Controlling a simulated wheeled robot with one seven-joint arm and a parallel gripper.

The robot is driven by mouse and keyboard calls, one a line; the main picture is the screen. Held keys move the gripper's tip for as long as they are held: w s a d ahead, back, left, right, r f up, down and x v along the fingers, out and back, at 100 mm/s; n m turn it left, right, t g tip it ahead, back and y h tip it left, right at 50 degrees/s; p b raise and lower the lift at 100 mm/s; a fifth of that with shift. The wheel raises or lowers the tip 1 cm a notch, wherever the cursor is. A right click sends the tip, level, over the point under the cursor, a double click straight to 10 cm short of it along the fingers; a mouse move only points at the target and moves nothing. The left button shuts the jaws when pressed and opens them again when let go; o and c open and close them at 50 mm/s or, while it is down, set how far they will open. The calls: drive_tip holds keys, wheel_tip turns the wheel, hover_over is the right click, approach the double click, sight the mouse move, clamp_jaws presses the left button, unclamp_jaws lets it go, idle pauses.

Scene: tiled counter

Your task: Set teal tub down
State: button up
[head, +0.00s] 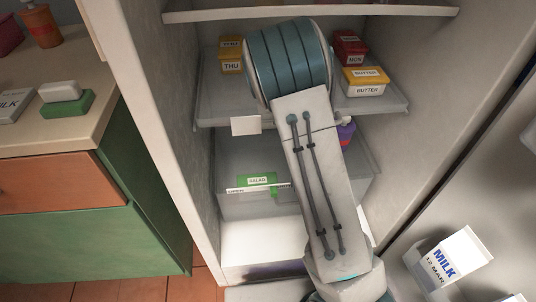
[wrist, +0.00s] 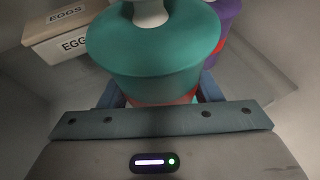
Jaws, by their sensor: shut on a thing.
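The teal tub (wrist: 153,50) has a pale knob on top and a red band low down. In the wrist view it stands upright in front of my gripper (wrist: 160,96). My gripper is shut on it, with a blue-grey finger showing at each side. I cannot tell whether its base touches a surface. In the head view my arm reaches into the open fridge and hides the gripper and the teal tub.
An egg box (wrist: 72,32) is left of the tub, and a purple tub (wrist: 228,16) is close at right; the purple tub also shows in the head view (head: 346,131). Butter tubs (head: 364,82) and labelled boxes (head: 231,55) sit on the shelf. A salad box (head: 257,181) lies below.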

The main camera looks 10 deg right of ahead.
drive_tip(key=shift+a+f+b, duration=0.3)
drive_tip(key=shift+a+b, duration=0.05)
drive_tip(key=shift+b, duration=0.15)
drive_tip(key=b, duration=0.3)
hover_over(266, 158)
drive_tip(key=shift+r, duration=0.25)
drive_tip(key=shift+f+b, duration=1.1)
drive_tip(key=shift+f, duration=0.65)
drive_tip(key=shift+f, duration=0.2)
drive_tip(key=o, duration=1.1)
drive_tip(key=shift+o, duration=0.2)
drive_tip(key=shift+r, duration=0.15)
